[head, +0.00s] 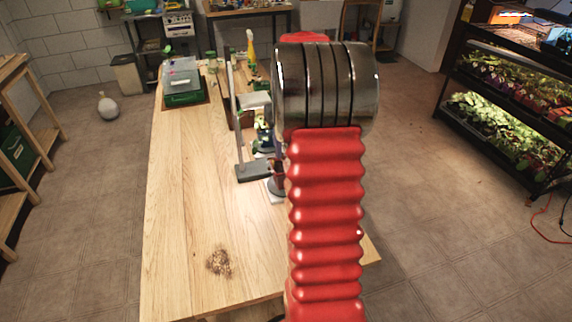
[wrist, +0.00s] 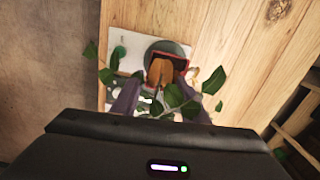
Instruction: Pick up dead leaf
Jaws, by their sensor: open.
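The dead leaf (wrist: 160,72) is orange-brown and shows in the wrist view, among green leaves of a seedling (wrist: 176,95). My gripper (wrist: 157,88) is open, with its two dark fingers on either side below the leaf in the picture. The leaf appears in line with the gap between the fingers; I cannot tell how far beyond them it is. A pot with a reddish rim (wrist: 181,64) is partly visible behind the leaf. In the head view my red arm hides the gripper and the dead leaf.
The wooden table (head: 185,200) has a patch of spilled soil (head: 219,262) near its front. A grey stand (head: 252,172) is left of my arm. A green crate (head: 184,98) is at the far left. A plant rack (head: 490,125) stands at the right.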

